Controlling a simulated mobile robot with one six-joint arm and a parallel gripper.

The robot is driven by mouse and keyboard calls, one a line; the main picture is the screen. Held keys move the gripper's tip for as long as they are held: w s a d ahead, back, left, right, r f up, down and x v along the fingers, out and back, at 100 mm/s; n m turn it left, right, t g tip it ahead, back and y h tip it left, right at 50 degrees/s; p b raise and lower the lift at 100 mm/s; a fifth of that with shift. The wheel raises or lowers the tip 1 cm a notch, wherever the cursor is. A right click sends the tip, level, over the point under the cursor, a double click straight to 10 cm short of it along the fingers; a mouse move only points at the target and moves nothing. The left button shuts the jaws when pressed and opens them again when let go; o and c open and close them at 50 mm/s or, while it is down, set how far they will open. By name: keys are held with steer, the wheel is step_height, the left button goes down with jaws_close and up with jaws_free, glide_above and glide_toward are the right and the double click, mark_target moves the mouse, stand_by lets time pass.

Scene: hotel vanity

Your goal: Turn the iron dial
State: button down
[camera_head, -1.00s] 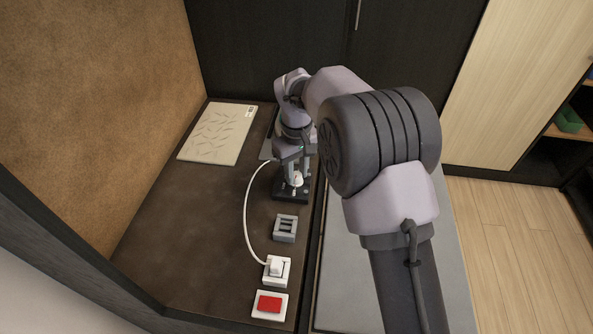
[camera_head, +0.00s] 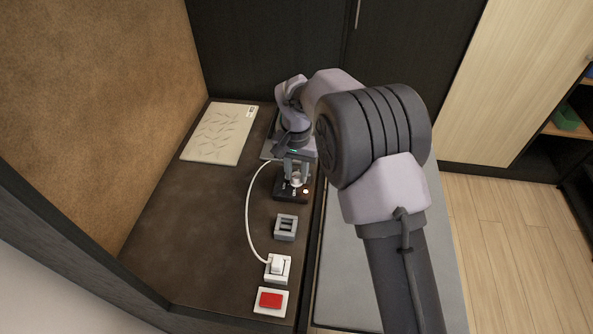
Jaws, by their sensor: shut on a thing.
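The iron dial (camera_head: 296,181) is a small pale knob on a dark base plate (camera_head: 290,196) near the right edge of the brown counter. My gripper (camera_head: 296,180) points down over it and is shut on the dial, with a finger on each side. The fingers and wrist hide part of the dial.
A grey switch frame (camera_head: 285,227), a white socket with plug and cord (camera_head: 277,267) and a red button on a white plate (camera_head: 271,300) line the counter's right side towards the front. A pale patterned board (camera_head: 220,134) lies at the back left. The counter's middle is clear.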

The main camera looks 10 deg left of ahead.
steer(key=m, duration=0.3)
steer(key=shift+m, duration=0.4)
steer(key=m, duration=0.3)
steer(key=shift+m, duration=0.3)
steer(key=m, duration=0.3)
steer(key=shift+f+m+b, duration=0.1)
steer(key=shift+m+b, duration=0.2)
steer(key=shift+b, duration=0.05)
steer(key=m, duration=0.3)
steer(key=shift+m+b, duration=0.3)
steer(key=shift+b, duration=0.05)
steer(key=m+b, duration=0.1)
steer(key=m, duration=0.4)
steer(key=m+b, duration=0.2)
steer(key=m, duration=0.3)
steer(key=shift+m, duration=0.5)
